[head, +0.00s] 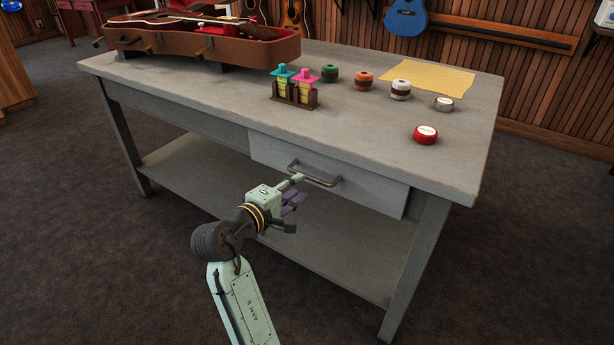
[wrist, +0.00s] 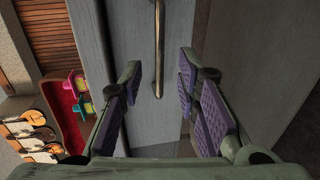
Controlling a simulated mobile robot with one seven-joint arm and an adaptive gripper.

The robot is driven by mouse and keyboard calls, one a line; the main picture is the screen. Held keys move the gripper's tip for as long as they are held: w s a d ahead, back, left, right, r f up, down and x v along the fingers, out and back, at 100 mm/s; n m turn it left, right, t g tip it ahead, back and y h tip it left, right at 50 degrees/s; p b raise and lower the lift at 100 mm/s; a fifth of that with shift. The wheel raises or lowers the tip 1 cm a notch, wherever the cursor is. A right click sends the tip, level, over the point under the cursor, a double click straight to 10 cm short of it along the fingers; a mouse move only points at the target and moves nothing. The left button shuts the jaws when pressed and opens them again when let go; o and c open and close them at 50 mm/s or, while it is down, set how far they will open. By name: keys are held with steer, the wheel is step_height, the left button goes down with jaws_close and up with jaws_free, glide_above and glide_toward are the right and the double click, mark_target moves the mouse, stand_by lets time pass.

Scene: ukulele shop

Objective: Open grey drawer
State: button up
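The grey drawer (head: 365,190) is set under the right part of the grey workbench top and its front looks flush with the bench. It has a dark metal bar handle (head: 322,181). In the wrist view the handle (wrist: 158,50) runs up and down across the drawer front (wrist: 130,45). My gripper (head: 297,187) is open and empty, close in front of the handle's left end. In the wrist view the purple-padded fingers (wrist: 160,85) stand on either side of the handle's line. I cannot tell whether the handle is between the fingertips in depth.
The workbench (head: 230,95) carries a brown instrument case (head: 260,50), a small brown rack (head: 290,99), several round tins and a yellow cloth (head: 430,77). A lower shelf (head: 300,220) lies under the drawer. The floor (head: 90,260) in front is clear.

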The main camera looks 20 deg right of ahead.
mark_target(310, 178)
steer(key=x, duration=0.7)
steer(key=shift+w, duration=0.1)
steer(key=shift+c, duration=0.5)
jaws_close()
